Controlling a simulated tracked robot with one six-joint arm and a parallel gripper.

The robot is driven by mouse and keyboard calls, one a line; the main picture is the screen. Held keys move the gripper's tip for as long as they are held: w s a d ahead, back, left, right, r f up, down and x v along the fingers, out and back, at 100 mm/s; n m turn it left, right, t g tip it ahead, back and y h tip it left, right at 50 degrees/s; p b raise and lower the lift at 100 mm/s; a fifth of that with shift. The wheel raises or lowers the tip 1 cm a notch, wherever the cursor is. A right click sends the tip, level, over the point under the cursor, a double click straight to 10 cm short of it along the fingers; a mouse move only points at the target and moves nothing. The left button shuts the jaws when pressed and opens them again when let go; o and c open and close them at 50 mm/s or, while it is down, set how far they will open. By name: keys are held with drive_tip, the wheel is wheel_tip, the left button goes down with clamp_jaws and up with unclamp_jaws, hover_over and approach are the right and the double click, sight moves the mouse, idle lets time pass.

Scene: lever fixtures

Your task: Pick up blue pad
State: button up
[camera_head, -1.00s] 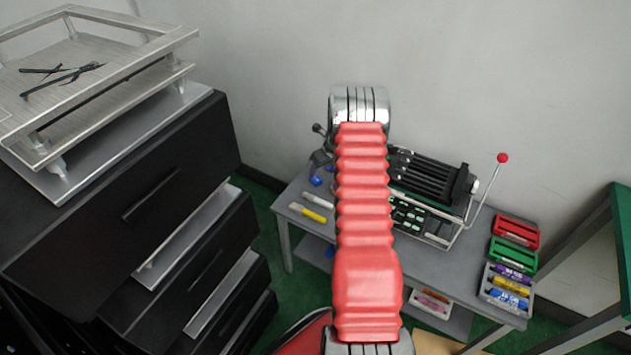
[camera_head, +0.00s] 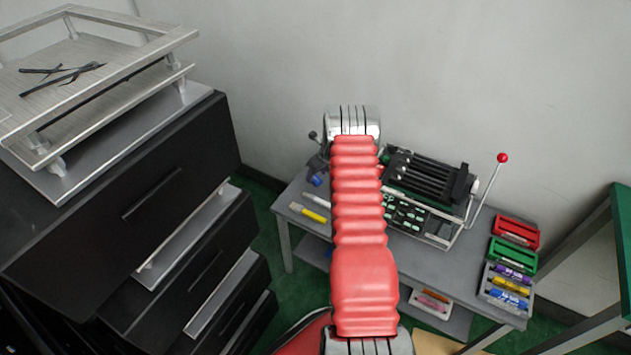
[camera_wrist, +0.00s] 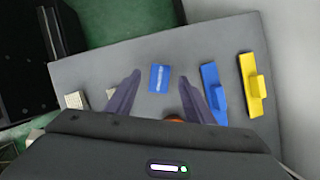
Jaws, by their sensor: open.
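The blue pad (camera_wrist: 159,78) is a small flat blue piece with faint pale marks, lying on the grey table top in the wrist view. My gripper (camera_wrist: 159,84) is open, with its two dark fingers on either side of the pad in the picture. Whether the fingertips are level with the pad or above it, I cannot tell. In the head view, my red arm covers much of this part of the table.
Right of the pad are a blue block with a raised handle (camera_wrist: 213,94) and a similar yellow one (camera_wrist: 252,85). A pale block (camera_wrist: 76,100) lies left. In the head view, a lever machine (camera_head: 432,190) and marker trays (camera_head: 508,285) stand on the table; black drawers (camera_head: 150,200) stand left.

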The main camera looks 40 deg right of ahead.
sight(316, 179)
drive_tip(key=shift+x, duration=1.3)
drive_tip(key=shift+c, duration=0.5)
drive_tip(key=c, duration=1.1)
drive_tip(key=shift+r, duration=0.1)
wheel_tip(316, 179, up, 10)
